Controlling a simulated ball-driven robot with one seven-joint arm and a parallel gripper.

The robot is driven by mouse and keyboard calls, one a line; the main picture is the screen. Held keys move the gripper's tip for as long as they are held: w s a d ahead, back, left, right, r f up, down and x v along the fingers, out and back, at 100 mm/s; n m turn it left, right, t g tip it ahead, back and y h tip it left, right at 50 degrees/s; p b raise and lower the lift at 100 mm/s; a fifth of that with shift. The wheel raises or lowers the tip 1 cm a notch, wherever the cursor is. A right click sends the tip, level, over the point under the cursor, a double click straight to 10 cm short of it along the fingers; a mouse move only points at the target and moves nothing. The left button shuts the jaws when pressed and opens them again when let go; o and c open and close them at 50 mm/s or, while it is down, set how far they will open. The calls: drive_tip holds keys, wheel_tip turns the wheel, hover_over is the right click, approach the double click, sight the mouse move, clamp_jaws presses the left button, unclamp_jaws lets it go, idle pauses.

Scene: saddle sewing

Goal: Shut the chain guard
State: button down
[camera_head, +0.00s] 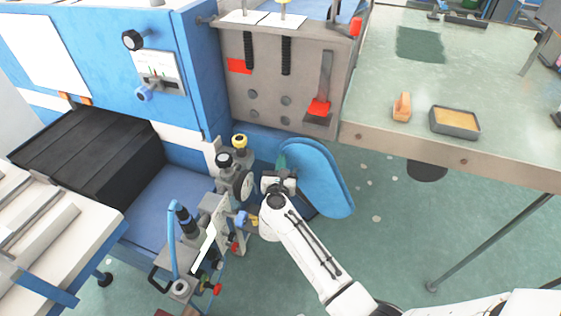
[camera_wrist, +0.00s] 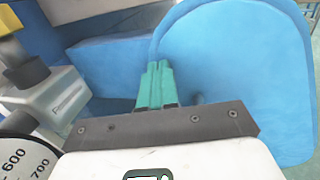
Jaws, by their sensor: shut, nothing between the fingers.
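The chain guard looks to be the blue rounded panel (camera_head: 318,178) in the head view, low on the machine and right of the dial unit. It fills the right side of the wrist view (camera_wrist: 245,75). My gripper (camera_head: 282,160) is at the panel's left edge in the head view. In the wrist view its green fingers (camera_wrist: 157,65) are together and empty, pointing at the panel's left edge. I cannot tell whether the fingertips touch the panel. Part of the panel is hidden behind my wrist.
A dial unit with black and yellow knobs (camera_head: 240,141) stands close left of my gripper. A valve assembly (camera_head: 208,240) is below it. The green-topped table (camera_head: 440,100) is at upper right, holding a wooden block (camera_head: 402,107) and a grey tray (camera_head: 455,134). Floor right of the panel is open.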

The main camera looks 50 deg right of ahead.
drive_tip(key=v, duration=1)
drive_tip(key=shift+w+a+b, duration=0.15)
drive_tip(key=shift+a+b, duration=0.05)
drive_tip(key=shift+b, duration=0.15)
drive_tip(key=shift+f, duration=0.15)
